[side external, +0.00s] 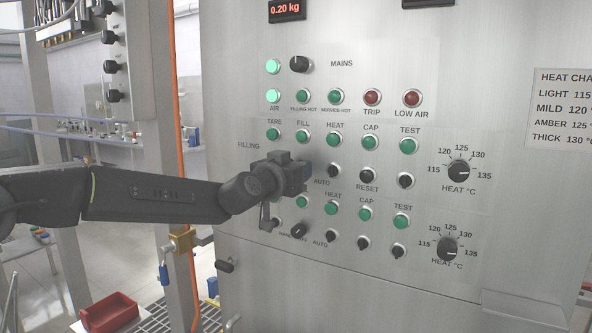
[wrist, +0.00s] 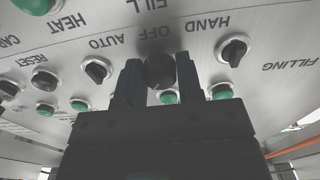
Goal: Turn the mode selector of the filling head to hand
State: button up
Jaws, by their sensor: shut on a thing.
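The filling head's mode selector is a dark round knob (wrist: 160,70) between my gripper's fingers in the wrist view, where the panel appears upside down. The labels HAND (wrist: 207,22), OFF (wrist: 154,32) and AUTO (wrist: 108,42) stand around it. My gripper (wrist: 159,80) is shut on this knob, one finger on each side. Which label the knob points to cannot be told. In the side view my gripper (side external: 303,176) is against the panel beside the AUTO label (side external: 321,182), and it hides the knob.
Another black selector (wrist: 235,48) sits close to one side in the wrist view, and one (wrist: 97,70) on the other side. Green buttons (side external: 303,136) run above, and a second row with a selector (side external: 298,230) lies below. Heat dials (side external: 458,171) are at the right.

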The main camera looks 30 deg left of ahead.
jog(key=shift+n, duration=0.3)
jog(key=n, duration=0.4)
jog(key=shift+n, duration=0.3)
jog(key=n, duration=0.9)
jog(key=shift+n, duration=0.4)
jog(key=n, duration=0.4)
jog(key=shift+n, duration=0.4)
jog(key=o, duration=0.9)
